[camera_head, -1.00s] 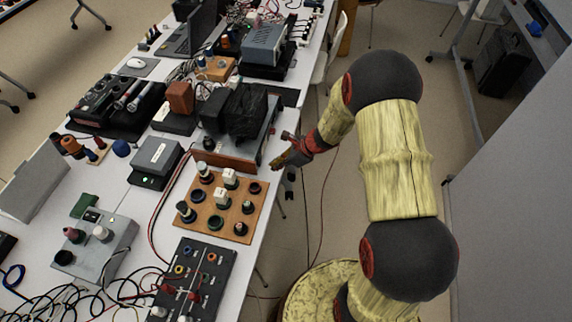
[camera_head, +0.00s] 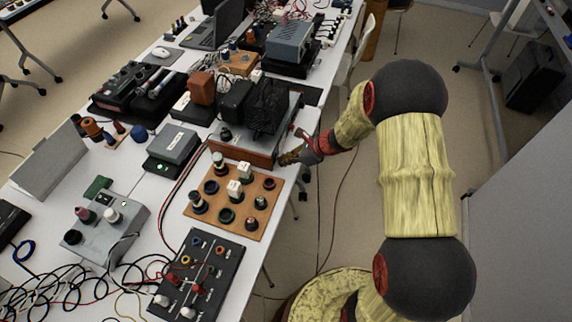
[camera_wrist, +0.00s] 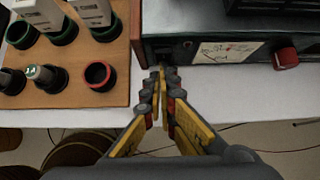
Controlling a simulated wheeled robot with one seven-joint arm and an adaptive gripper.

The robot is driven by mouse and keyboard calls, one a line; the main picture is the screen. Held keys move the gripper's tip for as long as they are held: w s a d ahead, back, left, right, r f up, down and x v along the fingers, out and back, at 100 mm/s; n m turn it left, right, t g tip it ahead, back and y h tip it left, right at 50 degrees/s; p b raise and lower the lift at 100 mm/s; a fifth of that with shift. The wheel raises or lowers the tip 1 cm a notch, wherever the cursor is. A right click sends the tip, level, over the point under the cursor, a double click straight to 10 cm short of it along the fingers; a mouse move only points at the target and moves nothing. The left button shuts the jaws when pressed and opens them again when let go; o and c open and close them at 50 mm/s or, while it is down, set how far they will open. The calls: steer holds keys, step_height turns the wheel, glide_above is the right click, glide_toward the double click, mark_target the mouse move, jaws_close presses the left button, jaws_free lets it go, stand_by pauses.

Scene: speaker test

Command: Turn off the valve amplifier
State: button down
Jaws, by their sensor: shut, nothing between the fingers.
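The valve amplifier (camera_head: 246,150) stands at the table's right edge, with black transformer blocks on top and a wooden end panel. In the wrist view its dark front panel (camera_wrist: 222,68) carries a pale dial label (camera_wrist: 226,52), a red knob (camera_wrist: 285,58) to the right and a small dark switch-like part (camera_wrist: 188,46) to the left. My gripper (camera_wrist: 160,72) is shut and empty, its tips close to the panel's lower left part. Whether they touch it is unclear. The gripper also shows in the head view (camera_head: 285,158), beside the amplifier's front corner.
A wooden board (camera_head: 236,228) with white and dark tubes in sockets stands close left of the gripper in the wrist view. A black panel with sockets (camera_head: 205,270) and a grey box (camera_head: 174,146) share the crowded table. Open floor (camera_head: 335,205) lies right of the table.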

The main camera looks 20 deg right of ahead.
steer(key=shift+r+p, duration=0.1)
steer(key=shift+p, duration=0.2)
steer(key=shift+r, duration=0.1)
steer(key=shift+r+p, duration=0.65)
steer(key=shift+r, duration=0.05)
